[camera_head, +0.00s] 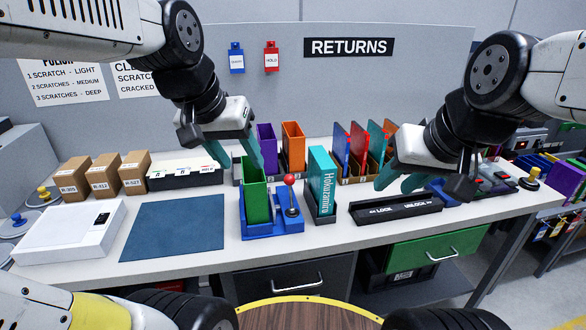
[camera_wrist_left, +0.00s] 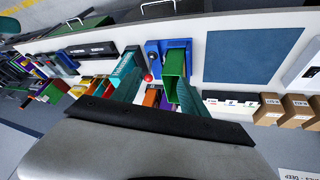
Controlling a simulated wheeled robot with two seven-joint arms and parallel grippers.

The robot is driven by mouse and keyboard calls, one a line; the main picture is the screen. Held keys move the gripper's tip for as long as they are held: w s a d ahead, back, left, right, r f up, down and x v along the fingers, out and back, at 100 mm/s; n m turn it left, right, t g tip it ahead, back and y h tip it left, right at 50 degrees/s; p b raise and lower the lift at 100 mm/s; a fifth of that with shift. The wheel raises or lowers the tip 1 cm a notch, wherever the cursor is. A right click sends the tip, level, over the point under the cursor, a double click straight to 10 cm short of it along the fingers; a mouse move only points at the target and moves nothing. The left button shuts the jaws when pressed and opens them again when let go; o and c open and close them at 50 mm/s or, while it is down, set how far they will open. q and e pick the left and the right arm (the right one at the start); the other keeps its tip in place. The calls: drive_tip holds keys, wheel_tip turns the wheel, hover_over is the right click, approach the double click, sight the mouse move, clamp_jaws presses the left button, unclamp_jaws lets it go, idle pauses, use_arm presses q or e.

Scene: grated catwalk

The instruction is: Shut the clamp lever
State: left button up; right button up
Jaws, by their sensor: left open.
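The clamp is a blue fixture (camera_head: 272,228) on the bench, with a green open-topped case (camera_head: 257,203) standing in its left part. Its lever, with a red ball knob (camera_head: 290,179), stands roughly upright at the right of the case. My left gripper (camera_head: 232,157) is open and empty, above and behind the green case. In the left wrist view the blue fixture (camera_wrist_left: 153,47), red knob (camera_wrist_left: 148,78) and green case (camera_wrist_left: 174,62) show between and beyond my teal fingers. My right gripper (camera_head: 400,180) appears open and empty, above the bench behind the black LOCK/UNLOCK bar.
A teal case (camera_head: 322,182) stands close right of the clamp. The black LOCK/UNLOCK bar (camera_head: 396,209) lies further right. A blue mat (camera_head: 172,228) leaves flat room on the left. Purple and orange cases (camera_head: 292,148) stand behind. A yellow-rimmed round wooden top (camera_head: 305,315) is in front.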

use_arm(q)
drive_tip(key=w+d+f+m+g, duration=0.1)
drive_tip(key=w+d+f+g, duration=0.15)
drive_tip(key=w, duration=0.95)
drive_tip(key=m+g+y, duration=0.2)
drive_tip(key=g, duration=0.1)
hover_over(289, 175)
drive_tip(key=f, duration=0.6)
drive_tip(key=shift+s+a+f, duration=0.1)
drive_tip(key=shift+a+f, duration=0.2)
drive_tip(key=shift+f, duration=0.1)
drive_tip(key=shift+w+d+f, duration=0.1)
drive_tip(key=shift+w+f, duration=0.1)
drive_tip(key=shift+f, duration=0.4)
drive_tip(key=f, duration=0.7)
drive_tip(key=shift+s+d+f, duration=0.1)
drive_tip(key=shift+d, duration=0.1)
clamp_jaws()
